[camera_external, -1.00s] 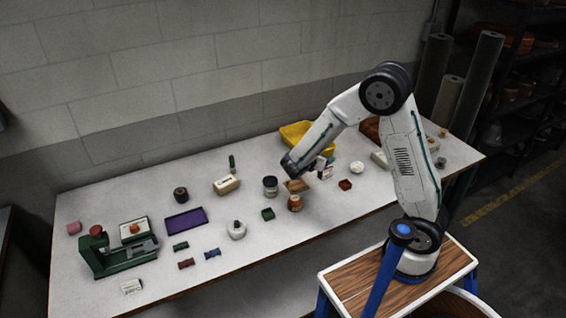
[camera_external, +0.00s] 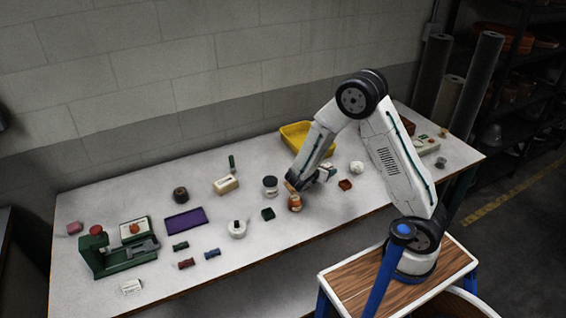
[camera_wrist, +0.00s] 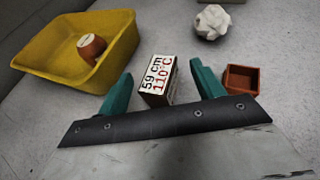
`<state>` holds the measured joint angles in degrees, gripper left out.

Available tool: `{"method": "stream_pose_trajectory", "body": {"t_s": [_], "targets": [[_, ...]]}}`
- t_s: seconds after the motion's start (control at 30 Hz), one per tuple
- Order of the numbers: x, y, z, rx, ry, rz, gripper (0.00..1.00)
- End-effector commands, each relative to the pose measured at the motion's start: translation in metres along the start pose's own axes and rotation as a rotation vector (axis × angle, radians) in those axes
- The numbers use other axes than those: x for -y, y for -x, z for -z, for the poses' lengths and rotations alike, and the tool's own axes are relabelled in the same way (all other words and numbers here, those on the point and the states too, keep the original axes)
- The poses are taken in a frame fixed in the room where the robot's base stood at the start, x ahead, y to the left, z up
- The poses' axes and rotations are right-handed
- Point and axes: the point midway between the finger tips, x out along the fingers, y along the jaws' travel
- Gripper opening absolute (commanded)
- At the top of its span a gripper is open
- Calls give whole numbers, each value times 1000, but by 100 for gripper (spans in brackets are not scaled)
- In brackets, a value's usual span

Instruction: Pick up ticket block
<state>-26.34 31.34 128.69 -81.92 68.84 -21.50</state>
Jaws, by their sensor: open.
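The ticket block (camera_wrist: 158,84) is a small white block with brown sides, printed "59 cm" and "110°C" in black and red. In the wrist view it stands on the table between the two teal fingers of my gripper (camera_wrist: 161,76). The fingers are apart, with a gap on each side of the block.
A yellow tray (camera_wrist: 35,63) holding a round brown piece (camera_wrist: 91,47) is left of the block. A small open brown box (camera_wrist: 241,79) is close to the right finger. A white faceted lump (camera_wrist: 211,22) lies beyond.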

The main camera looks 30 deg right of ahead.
Motion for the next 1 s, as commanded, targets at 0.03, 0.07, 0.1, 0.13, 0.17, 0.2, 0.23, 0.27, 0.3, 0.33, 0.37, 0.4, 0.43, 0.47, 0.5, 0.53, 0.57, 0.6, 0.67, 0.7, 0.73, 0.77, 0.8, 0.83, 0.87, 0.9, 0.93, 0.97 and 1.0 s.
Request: {"method": "stream_pose_trajectory", "body": {"t_s": [0.03,0.07,0.1,0.13,0.17,0.2,0.23,0.27,0.3,0.33,0.37,0.4,0.43,0.47,0.5,0.53,0.57,0.6,0.67,0.7,0.73,0.77,0.8,0.83,0.87,0.9,0.93,0.97,1.0], "targets": [[0,0,0,0,0,0,62],[0,0,0,0,0,0,53],[0,0,0,0,0,0,42],[0,0,0,0,0,0,34],[0,0,0,0,0,0,25],[0,0,0,0,0,0,14],[0,0,0,0,0,0,6],[0,0,0,0,0,0,6],[0,0,0,0,0,0,6],[0,0,0,0,0,0,6],[0,0,0,0,0,0,6],[0,0,0,0,0,0,6],[0,0,0,0,0,0,6],[0,0,0,0,0,0,6],[0,0,0,0,0,0,6],[0,0,-1,0,0,0,6],[0,1,-1,0,0,0,6],[0,2,-3,0,0,0,6],[0,3,-7,0,0,-1,6],[0,4,-10,1,-2,-1,6],[0,6,-14,1,-3,-2,6],[-1,8,-18,1,-3,-2,6],[0,10,-24,1,-3,-2,6],[0,12,-29,1,-5,-3,6],[-1,15,-35,1,-5,-2,6],[-1,18,-43,0,-7,-2,6],[0,20,-49,0,-5,-3,6],[-1,23,-55,1,-7,-3,6],[-1,26,-62,1,-5,-3,6]]}}
